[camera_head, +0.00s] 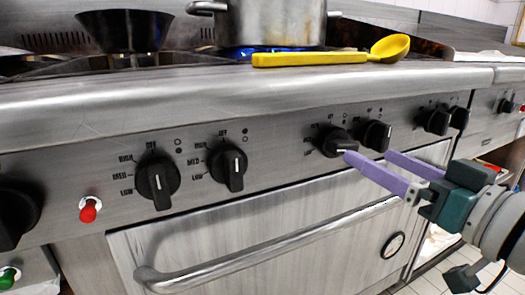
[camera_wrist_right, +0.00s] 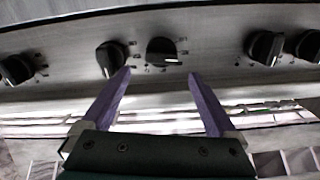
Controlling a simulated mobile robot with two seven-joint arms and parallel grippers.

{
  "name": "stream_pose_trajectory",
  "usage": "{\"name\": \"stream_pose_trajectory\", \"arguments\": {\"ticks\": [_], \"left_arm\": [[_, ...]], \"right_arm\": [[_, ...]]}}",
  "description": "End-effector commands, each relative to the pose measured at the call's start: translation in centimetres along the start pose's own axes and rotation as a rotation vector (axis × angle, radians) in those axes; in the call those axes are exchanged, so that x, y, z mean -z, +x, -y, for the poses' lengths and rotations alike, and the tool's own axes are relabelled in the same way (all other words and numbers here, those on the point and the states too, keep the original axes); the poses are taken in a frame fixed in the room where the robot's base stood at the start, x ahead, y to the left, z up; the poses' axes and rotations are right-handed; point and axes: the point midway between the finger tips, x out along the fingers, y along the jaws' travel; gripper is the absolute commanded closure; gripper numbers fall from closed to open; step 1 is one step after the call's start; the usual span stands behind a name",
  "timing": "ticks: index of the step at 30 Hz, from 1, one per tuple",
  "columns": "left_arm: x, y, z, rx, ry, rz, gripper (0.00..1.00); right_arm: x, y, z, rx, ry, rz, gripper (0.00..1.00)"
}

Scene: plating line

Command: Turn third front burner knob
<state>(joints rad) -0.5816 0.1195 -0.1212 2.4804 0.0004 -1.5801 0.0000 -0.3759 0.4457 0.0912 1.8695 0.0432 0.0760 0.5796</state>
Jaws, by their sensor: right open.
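Black burner knobs with white marks line the steel stove front. One pair in the head view is a left knob (camera_head: 334,141) and a right knob (camera_head: 377,136). I cannot tell for certain which knob counts as the third. My right gripper (camera_head: 370,156) has two purple fingers spread apart and empty. Its left fingertip is close to or overlapping the left knob of this pair. In the right wrist view, the right knob (camera_wrist_right: 162,52) shows between and beyond the fingertips (camera_wrist_right: 159,73), and the left knob (camera_wrist_right: 110,58) is at the left fingertip. Contact is unclear. My left gripper is out of view.
More knobs sit at left (camera_head: 158,182) and right (camera_head: 437,121). An oven door handle (camera_head: 270,248) juts out below. A red button (camera_head: 88,209) is at lower left. A pot (camera_head: 270,22), a black pan (camera_head: 125,30) and a yellow ladle (camera_head: 310,59) are on top.

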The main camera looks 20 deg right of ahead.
Motion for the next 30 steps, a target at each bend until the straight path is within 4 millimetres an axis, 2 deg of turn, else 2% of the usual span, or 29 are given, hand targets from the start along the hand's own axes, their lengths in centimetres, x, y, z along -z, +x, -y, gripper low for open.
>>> {"name": "stream_pose_trajectory", "arguments": {"ticks": [6,12,17,24,30], "left_arm": [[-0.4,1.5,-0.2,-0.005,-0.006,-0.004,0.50],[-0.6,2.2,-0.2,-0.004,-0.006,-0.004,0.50],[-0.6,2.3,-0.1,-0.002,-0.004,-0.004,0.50],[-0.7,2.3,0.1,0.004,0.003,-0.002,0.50],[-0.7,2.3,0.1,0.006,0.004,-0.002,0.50]], "right_arm": [[-0.2,4.1,0.0,0.001,-0.002,-0.003,0.06],[-0.2,6.4,0.0,0.001,-0.001,0.000,0.06],[-0.1,7.1,0.0,-0.001,-0.001,0.002,0.06],[-0.1,7.2,0.0,-0.001,-0.001,0.003,0.06],[-0.1,7.1,0.0,0.000,-0.001,0.002,0.28]]}}
